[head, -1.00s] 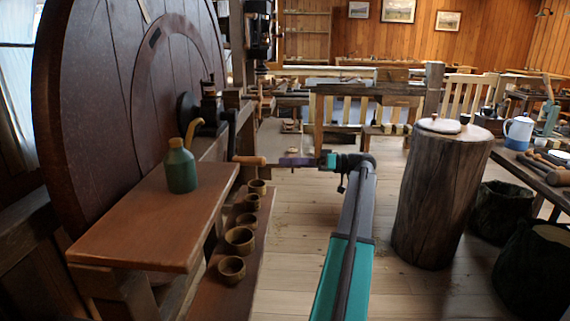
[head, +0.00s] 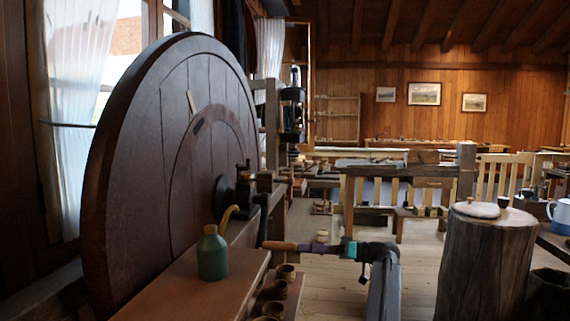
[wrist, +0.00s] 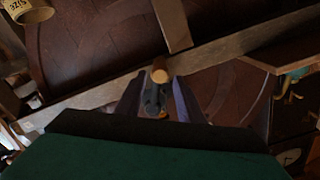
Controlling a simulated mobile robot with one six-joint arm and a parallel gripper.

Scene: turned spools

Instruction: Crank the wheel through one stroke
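The large dark wooden wheel (head: 150,160) stands on edge at the left of the head view. Its hub and dark crank arm (head: 263,220) are at its right side, and a wooden crank handle (head: 280,246) sticks out from the arm's lower end. My gripper (head: 302,247) is level with the handle, its fingertips at the handle's free end. In the wrist view the two fingers of my gripper (wrist: 158,92) stand apart, with the handle's round end (wrist: 160,75) lying between or just beyond the tips. I see no finger closed on it.
A green bottle (head: 212,257) with a yellow spout stands on the wooden bench (head: 180,292) beside the wheel. Several small turned bowls (head: 275,289) sit below the bench's right side. A log stump (head: 485,265) stands to the right, with clear floor before it.

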